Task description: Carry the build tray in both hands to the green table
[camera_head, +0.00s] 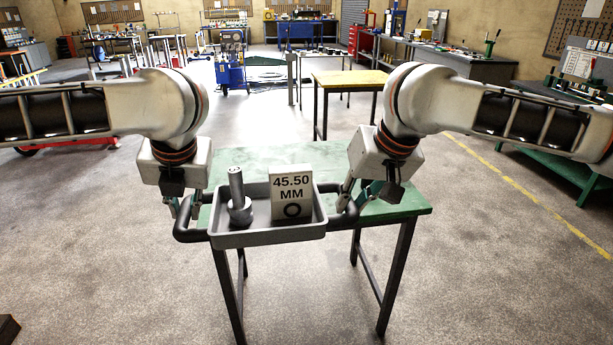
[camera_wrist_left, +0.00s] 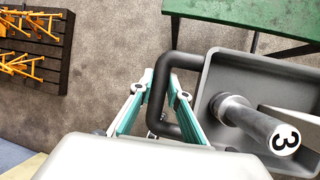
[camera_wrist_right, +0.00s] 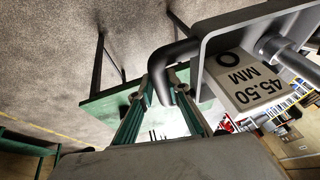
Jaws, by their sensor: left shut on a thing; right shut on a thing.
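The grey build tray (camera_head: 268,239) has black side handles and is held roughly level. It carries a grey metal stepped part (camera_head: 237,195) and a white block marked 45.50 MM (camera_head: 292,193). My left gripper (camera_head: 183,208) is shut on the left handle, also visible in the left wrist view (camera_wrist_left: 172,65). My right gripper (camera_head: 357,196) is shut on the right handle, visible in the right wrist view (camera_wrist_right: 172,52). The green table (camera_head: 400,209) is just beyond the tray, which overlaps its near edge in the head view. The left wrist view shows them apart.
The green tabletop looks bare. A yellow-topped table (camera_head: 350,78) stands behind it. A green bench (camera_head: 560,150) is at the right, and a blue machine (camera_head: 231,72) is farther back. Open concrete floor lies on both sides of the green table.

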